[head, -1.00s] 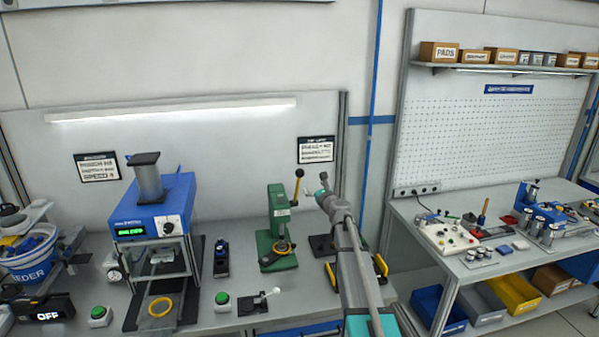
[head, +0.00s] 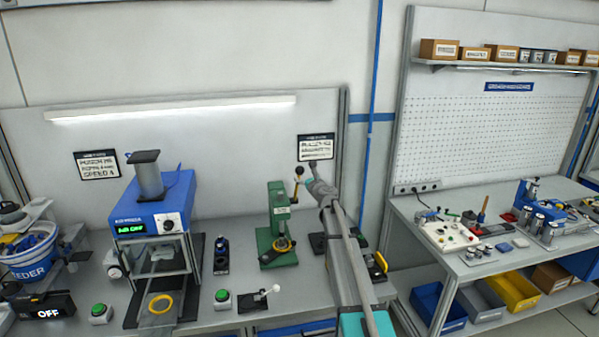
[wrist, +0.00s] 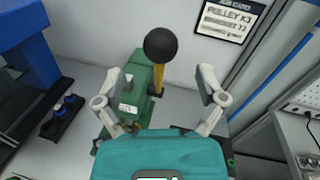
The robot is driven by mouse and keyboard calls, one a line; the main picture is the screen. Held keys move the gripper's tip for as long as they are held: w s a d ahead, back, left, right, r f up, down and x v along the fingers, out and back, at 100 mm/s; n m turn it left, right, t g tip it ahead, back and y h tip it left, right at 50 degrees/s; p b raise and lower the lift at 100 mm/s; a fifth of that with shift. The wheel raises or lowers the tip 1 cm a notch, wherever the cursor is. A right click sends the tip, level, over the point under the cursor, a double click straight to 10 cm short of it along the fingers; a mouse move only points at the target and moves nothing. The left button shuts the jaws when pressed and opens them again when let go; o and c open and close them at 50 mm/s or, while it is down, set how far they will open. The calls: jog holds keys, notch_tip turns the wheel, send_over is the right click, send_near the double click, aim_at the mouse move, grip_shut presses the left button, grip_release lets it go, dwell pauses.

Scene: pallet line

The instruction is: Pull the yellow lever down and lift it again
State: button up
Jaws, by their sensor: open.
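The yellow lever (wrist: 159,76) with a black ball knob (wrist: 160,44) stands up from the right side of the green press (head: 277,222). In the head view the knob (head: 299,170) is near the press top. My gripper (wrist: 159,83) is open in the wrist view, with one finger on each side of the lever, apart from it. The knob shows beyond and above the fingertips. In the head view my arm reaches up from the lower right; the wrist (head: 322,188) is just right of the lever, and the fingers are hard to make out.
A blue machine (head: 155,208) stands left of the press. Green buttons (head: 222,296) and a small white-knobbed lever (head: 272,290) are in front. A sign (head: 316,147) hangs behind. A second bench (head: 480,266) stands to the right.

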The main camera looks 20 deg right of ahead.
aim_at(302, 173)
jog(key=shift+w+a, duration=0.2)
jog(key=shift+w, duration=1.3)
jog(key=shift+w+a, duration=0.15)
jog(key=shift+w, duration=1.3)
grip_shut()
jog(key=shift+s+d+f, duration=0.1)
jog(key=shift+s+d, duration=0.05)
